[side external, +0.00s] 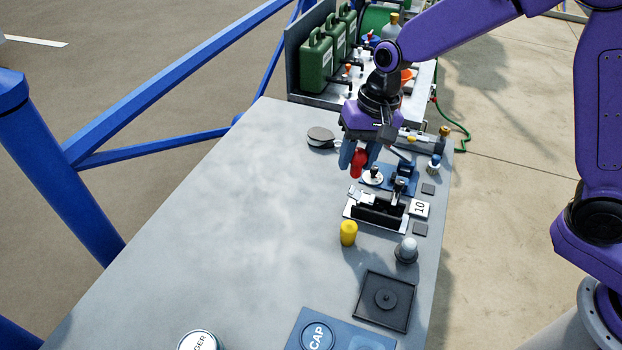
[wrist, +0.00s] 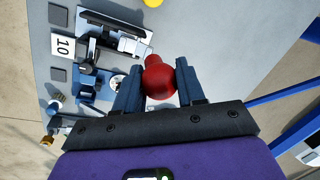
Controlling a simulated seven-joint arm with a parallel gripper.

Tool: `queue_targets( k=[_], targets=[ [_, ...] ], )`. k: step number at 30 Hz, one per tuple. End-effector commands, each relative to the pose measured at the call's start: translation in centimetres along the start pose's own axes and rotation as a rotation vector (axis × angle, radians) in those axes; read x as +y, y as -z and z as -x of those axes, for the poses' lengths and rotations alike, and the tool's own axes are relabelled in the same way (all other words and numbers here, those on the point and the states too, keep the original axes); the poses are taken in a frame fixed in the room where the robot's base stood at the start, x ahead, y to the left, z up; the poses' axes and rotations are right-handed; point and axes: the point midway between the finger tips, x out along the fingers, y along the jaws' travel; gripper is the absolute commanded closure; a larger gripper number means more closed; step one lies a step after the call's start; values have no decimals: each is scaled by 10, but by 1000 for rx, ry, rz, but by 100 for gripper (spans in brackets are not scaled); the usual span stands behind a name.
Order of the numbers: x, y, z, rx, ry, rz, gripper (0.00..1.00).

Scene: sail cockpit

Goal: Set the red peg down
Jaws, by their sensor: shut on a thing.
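The red peg (side external: 358,163) is held upright between the blue fingers of my gripper (side external: 356,160), above the grey table (side external: 230,200). In the wrist view the red peg (wrist: 159,82) shows its rounded end between the two fingers of my gripper (wrist: 158,84). The fingers are shut on it. In the side view the peg's lower end hangs near a white round disc (side external: 372,177) on a blue base. I cannot tell the exact gap between the peg and what lies under it.
A black and silver clamp fixture (side external: 378,214) with a "10" card (side external: 419,208) stands in front. A yellow cylinder (side external: 348,233), a grey domed piece (side external: 406,250) and a black square tray (side external: 370,312) are nearer. Green canisters (side external: 316,60) stand behind. The table's left side is clear.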

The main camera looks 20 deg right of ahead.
Motion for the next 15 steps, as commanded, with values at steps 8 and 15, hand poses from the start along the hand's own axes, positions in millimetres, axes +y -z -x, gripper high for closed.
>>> queue_targets(
  k=[8, 15],
  targets=[
    [-28, 38, -30, -1, -1, 3, 90],
    [-42, 62, -65, -2, -2, 3, 90]
  ],
)
